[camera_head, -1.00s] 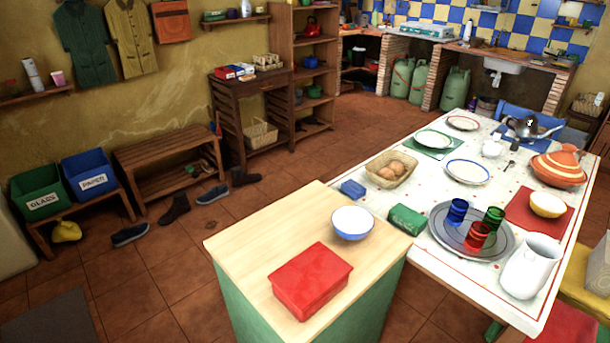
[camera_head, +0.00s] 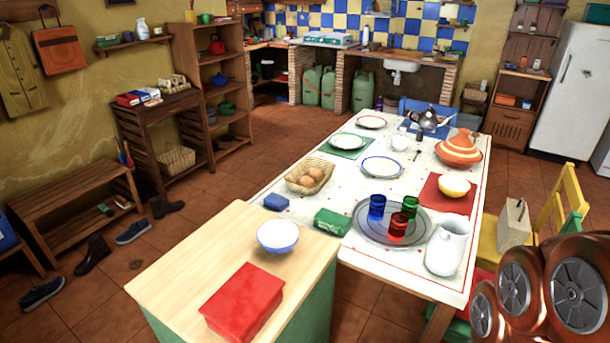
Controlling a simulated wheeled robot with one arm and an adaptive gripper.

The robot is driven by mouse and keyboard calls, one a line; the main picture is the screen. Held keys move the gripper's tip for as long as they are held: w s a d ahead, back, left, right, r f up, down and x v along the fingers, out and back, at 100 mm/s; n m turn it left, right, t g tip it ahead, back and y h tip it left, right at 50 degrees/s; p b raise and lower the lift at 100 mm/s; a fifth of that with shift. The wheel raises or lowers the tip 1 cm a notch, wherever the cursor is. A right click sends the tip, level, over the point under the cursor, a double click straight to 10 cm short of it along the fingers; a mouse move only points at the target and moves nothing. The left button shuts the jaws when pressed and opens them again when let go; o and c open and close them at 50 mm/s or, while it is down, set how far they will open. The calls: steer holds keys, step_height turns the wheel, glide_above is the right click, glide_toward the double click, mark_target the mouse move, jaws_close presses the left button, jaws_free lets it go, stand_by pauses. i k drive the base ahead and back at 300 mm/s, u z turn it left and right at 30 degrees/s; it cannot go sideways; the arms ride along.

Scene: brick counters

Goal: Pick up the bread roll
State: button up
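A wicker basket (camera_head: 296,185) stands on the white table, near its far left edge. Rounded brown pieces that look like bread rolls (camera_head: 312,177) lie in it; they are small here and their exact kind is hard to tell. My gripper is not in view. Only reddish-brown joints of my arm show at the bottom right, well apart from the basket.
A wooden-topped counter (camera_head: 190,257) in front bears a red box (camera_head: 243,302) and a blue-rimmed bowl (camera_head: 278,236). On the white table (camera_head: 338,256) are a green box (camera_head: 332,222), a metal tray (camera_head: 366,229) with cups, and a white jug (camera_head: 446,248).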

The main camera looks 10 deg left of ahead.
mark_target(306, 181)
steer(key=i, duration=0.95)
steer(key=u, duration=0.9)
steer(key=i, duration=0.25)
steer(key=u, duration=0.7)
